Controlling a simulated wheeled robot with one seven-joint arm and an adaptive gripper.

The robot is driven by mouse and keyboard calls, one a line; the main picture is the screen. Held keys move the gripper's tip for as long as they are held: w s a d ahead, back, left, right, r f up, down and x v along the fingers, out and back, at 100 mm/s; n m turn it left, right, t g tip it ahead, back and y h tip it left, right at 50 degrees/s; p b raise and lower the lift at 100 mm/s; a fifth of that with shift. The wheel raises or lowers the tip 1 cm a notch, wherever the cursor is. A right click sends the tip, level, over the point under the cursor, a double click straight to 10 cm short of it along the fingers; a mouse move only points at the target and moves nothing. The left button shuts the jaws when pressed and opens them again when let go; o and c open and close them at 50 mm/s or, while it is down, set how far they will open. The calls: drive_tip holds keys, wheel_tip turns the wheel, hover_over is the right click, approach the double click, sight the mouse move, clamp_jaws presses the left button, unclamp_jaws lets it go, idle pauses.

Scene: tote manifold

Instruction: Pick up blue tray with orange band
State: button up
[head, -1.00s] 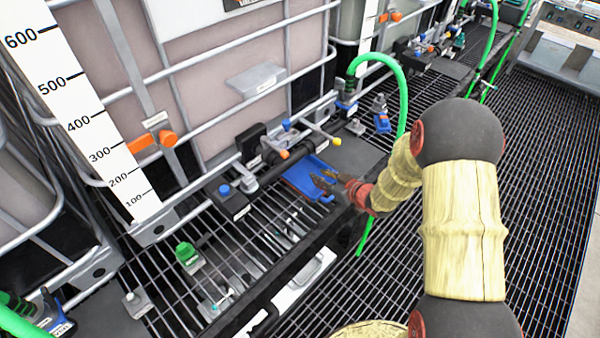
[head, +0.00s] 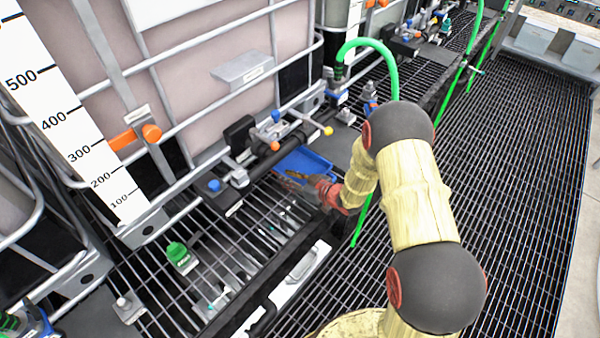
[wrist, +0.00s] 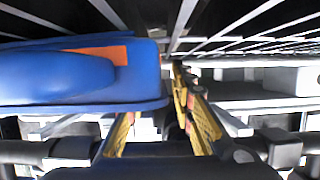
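The blue tray with an orange band (head: 300,160) lies on the grating shelf beneath the pipe and valves of the big tank. In the wrist view the tray (wrist: 60,85) fills the left side, its orange band (wrist: 110,52) showing along the top. My gripper (head: 292,176) is at the tray's near edge in the head view. In the wrist view my gripper (wrist: 160,115) has its yellow fingers apart, one past the tray's right end and the other partly hidden under its edge. I cannot tell whether either finger touches the tray.
A black pipe with valves (head: 270,155) runs close behind the tray. The dark grated floor (head: 520,180) at right is clear.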

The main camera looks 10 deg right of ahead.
drive_tip(key=shift+w+a+f, duration=0.15)
drive_tip(key=shift+w+a, duration=0.05)
drive_tip(key=shift+w, duration=0.05)
drive_tip(key=shift+c, duration=1.1)
drive_tip(key=c, duration=0.4)
clamp_jaws()
